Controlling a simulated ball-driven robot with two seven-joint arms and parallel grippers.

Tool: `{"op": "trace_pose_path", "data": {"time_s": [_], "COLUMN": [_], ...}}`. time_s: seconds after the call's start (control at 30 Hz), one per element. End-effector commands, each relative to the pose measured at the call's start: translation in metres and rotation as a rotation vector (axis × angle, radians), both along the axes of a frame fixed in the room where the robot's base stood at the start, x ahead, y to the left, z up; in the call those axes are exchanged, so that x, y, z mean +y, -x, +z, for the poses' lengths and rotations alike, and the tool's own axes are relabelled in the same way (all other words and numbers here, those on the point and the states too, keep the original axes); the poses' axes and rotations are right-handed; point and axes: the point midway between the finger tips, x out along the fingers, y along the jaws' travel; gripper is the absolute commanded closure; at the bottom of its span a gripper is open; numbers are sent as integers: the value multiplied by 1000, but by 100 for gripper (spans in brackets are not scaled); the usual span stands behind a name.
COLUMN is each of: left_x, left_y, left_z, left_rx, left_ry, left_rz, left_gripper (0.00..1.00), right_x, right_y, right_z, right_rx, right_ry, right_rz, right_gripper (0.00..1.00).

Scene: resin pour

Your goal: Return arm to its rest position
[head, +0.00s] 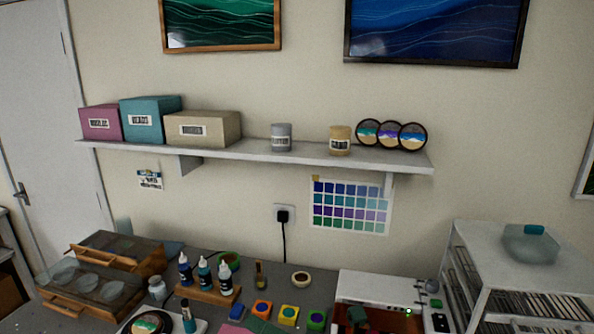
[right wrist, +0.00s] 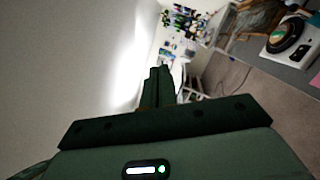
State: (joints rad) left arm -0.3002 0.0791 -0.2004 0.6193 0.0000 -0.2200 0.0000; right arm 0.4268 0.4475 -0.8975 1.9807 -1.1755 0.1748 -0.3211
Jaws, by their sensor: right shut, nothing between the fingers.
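My right gripper (right wrist: 160,72) shows in the right wrist view as dark green fingers, close together with nothing between them. It is clear of any object there and appears in open air, with the room tilted behind it. In the head view I cannot clearly make out either gripper. My left gripper is in neither view.
A wall shelf (head: 255,150) holds boxes and jars. A white rack (head: 500,250) stands right. Floor (right wrist: 225,82) is visible below the bench.

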Motion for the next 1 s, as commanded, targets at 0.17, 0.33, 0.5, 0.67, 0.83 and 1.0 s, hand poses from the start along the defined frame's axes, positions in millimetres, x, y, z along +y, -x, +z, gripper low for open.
{"op": "trace_pose_path", "data": {"time_s": [0.17,0.33,0.5,0.67,0.83,1.0], "left_x": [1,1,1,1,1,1], "left_y": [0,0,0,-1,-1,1], "left_z": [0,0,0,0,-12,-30], "left_rx": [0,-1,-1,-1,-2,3], "left_ry": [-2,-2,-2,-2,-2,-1], "left_rz": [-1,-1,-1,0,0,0], "left_gripper": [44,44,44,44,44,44], "right_x": [-126,-237,-296,-332,-337,-323], "right_y": [-43,-14,45,106,127,125], "right_z": [-10,-94,-153,-188,-249,-337], "right_rx": [508,911,1170,1351,1482,1595], "right_ry": [-501,-671,-692,-660,-613,-591], "right_rz": [-614,-1091,-1399,-1622,-1702,-1676], "right_gripper": [100,100,100,100,100,100]}}
